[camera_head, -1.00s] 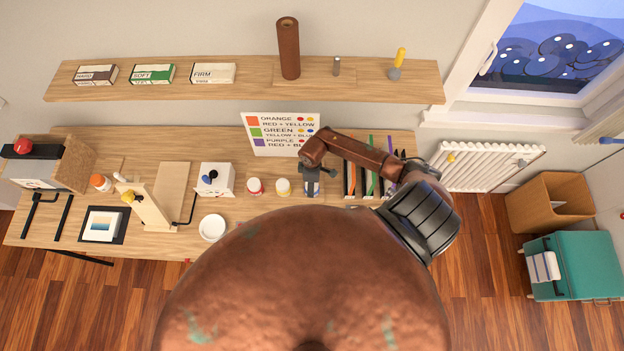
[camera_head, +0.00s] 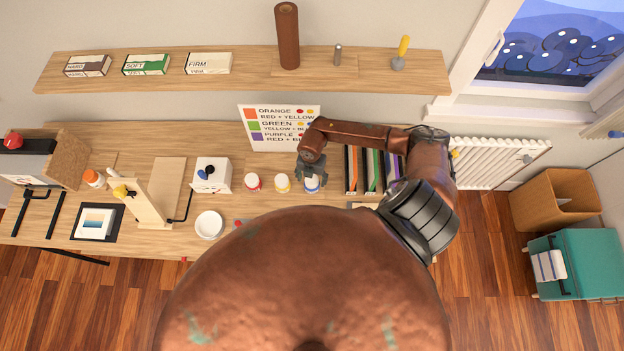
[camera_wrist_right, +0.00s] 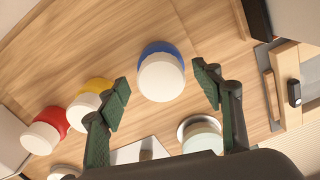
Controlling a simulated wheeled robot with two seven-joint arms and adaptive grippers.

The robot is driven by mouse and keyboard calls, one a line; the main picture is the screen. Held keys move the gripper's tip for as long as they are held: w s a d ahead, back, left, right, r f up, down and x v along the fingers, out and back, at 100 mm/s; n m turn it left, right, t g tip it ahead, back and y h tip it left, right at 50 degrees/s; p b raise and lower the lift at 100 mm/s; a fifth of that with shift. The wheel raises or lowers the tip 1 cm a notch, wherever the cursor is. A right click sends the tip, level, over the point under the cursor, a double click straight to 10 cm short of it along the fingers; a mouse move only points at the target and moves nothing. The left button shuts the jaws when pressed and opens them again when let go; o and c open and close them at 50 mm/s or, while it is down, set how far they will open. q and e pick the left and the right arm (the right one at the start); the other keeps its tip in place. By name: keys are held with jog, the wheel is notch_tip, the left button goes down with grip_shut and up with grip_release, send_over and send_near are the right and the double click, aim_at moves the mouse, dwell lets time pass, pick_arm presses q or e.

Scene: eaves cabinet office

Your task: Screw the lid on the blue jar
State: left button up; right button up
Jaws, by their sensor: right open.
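The blue jar (camera_head: 312,186) stands on the desk, right of the yellow and red jars. In the right wrist view the blue jar (camera_wrist_right: 158,47) shows as a blue rim behind a white lid (camera_wrist_right: 161,78) that covers its top. I cannot tell how tightly the lid sits. My right gripper (camera_head: 311,172) is just above the jar; it also shows in the right wrist view (camera_wrist_right: 163,92), open, one finger on each side of the lid with gaps to it. My left gripper is not in view.
The yellow jar (camera_head: 282,184) and red jar (camera_head: 253,182) stand close on the left, both with white tops. A white box (camera_head: 211,176) is further left. An upright rack of dividers (camera_head: 365,170) is close on the right. A colour-mixing sign (camera_head: 279,126) stands behind.

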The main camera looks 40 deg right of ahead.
jog(key=n+b, duration=0.1)
jog(key=n, duration=0.2)
jog(key=n+b, duration=0.2)
jog(key=n, duration=0.1)
jog(key=shift+f+n, duration=0.2)
jog(key=shift+n, duration=0.1)
jog(key=n+b, duration=0.1)
jog(key=n, duration=0.2)
jog(key=shift+b, duration=0.3)
jog(key=shift+r+n, duration=0.15)
jog(key=shift+n, duration=0.55)
jog(key=shift+c, duration=0.6)
jog(key=shift+a, duration=0.15)
jog(key=c, duration=1.3)
jog(key=shift+o, duration=0.2)
jog(key=m+p, duration=0.1)
jog(key=m, duration=0.1)
jog(key=m+p, duration=0.1)
jog(key=m, duration=0.2)
jog(key=shift+s+a+r, duration=0.15)
jog(key=shift+m+p, duration=0.5)
jog(key=shift+m, duration=0.7)
jog(key=shift+f+m, duration=0.2)
jog(key=shift+m, duration=0.1)
